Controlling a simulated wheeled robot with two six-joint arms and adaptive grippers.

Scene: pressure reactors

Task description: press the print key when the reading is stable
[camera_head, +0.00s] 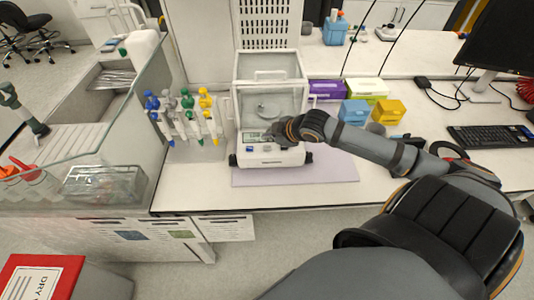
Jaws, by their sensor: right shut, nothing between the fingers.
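The analytical balance (268,155) stands on a pale mat on the bench, with a glass draft shield (270,80) above its pan. A small display and keys show on its front panel, but the reading is too small to make out. My right gripper (277,132) is shut and sits at the right part of the balance's front panel. Its fingertips overlap the panel, and I cannot tell whether they touch a key. The print key cannot be told apart at this size. My left gripper is not in view.
A rack of colored pipettes (187,118) stands left of the balance. Purple (327,89), blue (355,111) and yellow boxes (387,111) stand to the right. A keyboard (487,136) lies farther right. Bare bench shows in front of the pipette rack.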

